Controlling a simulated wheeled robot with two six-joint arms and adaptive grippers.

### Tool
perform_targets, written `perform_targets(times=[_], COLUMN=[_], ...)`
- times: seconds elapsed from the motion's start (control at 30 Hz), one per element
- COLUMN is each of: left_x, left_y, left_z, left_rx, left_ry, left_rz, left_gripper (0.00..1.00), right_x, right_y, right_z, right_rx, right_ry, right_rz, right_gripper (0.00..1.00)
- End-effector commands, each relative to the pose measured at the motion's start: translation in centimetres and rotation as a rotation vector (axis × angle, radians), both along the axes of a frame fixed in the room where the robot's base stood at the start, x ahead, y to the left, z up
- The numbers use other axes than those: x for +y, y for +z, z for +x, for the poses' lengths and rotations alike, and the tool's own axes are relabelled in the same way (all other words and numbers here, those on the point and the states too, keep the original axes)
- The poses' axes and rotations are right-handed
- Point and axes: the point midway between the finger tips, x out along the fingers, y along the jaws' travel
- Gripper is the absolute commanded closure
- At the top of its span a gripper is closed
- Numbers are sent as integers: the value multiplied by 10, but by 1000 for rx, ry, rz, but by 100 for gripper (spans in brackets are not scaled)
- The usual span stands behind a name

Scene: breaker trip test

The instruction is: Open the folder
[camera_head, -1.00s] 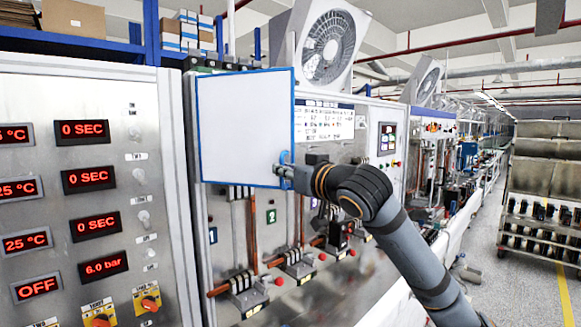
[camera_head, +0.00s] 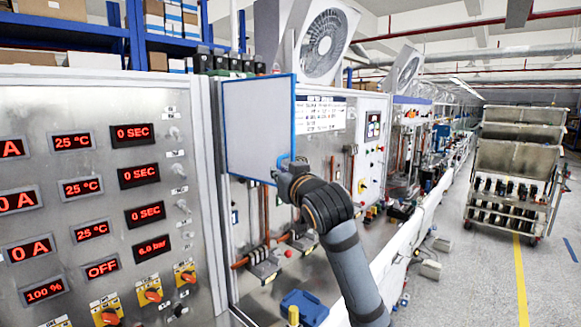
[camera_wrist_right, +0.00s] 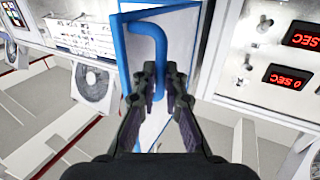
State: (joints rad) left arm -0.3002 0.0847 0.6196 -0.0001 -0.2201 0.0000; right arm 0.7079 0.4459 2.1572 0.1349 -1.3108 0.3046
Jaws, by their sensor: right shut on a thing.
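The folder is a white panel with a blue edge (camera_head: 255,125), standing upright in front of the steel test bench in the head view. Its right edge stands out toward me, at an angle to the bench. My right gripper (camera_head: 285,168) is shut on the blue handle (camera_head: 291,159) at the panel's lower right. In the right wrist view, the fingers (camera_wrist_right: 160,92) close around the blue handle bar (camera_wrist_right: 154,28), with the white panel (camera_wrist_right: 180,50) behind it. The fingertips partly hide the handle. My left gripper is not in view.
A control panel with red displays (camera_head: 136,176) and orange knobs stands close at left. A fan (camera_head: 324,46) is above the bench. A blue object (camera_head: 304,306) lies low in front. A rack cart (camera_head: 515,165) stands at right, with clear floor (camera_head: 480,270) before it.

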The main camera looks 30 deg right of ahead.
Motion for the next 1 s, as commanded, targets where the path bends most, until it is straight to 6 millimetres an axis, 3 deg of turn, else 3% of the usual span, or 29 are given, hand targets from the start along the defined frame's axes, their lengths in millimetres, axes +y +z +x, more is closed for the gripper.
perform_targets(times=[0.03,0.53,0.57,0.73,1.0], left_x=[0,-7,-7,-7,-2], left_y=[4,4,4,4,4], left_z=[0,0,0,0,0], left_rx=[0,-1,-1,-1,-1], left_ry=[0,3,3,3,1], left_rz=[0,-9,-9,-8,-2], left_gripper=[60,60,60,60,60], right_x=[2,4,4,3,3], right_y=[9,8,8,6,4], right_z=[1,3,3,4,4], right_rx=[-18,-20,-20,-15,-11], right_ry=[2,-6,-6,-7,-8], right_rz=[-2,-4,-4,-3,-3], right_gripper=[100,100,89,66,66])
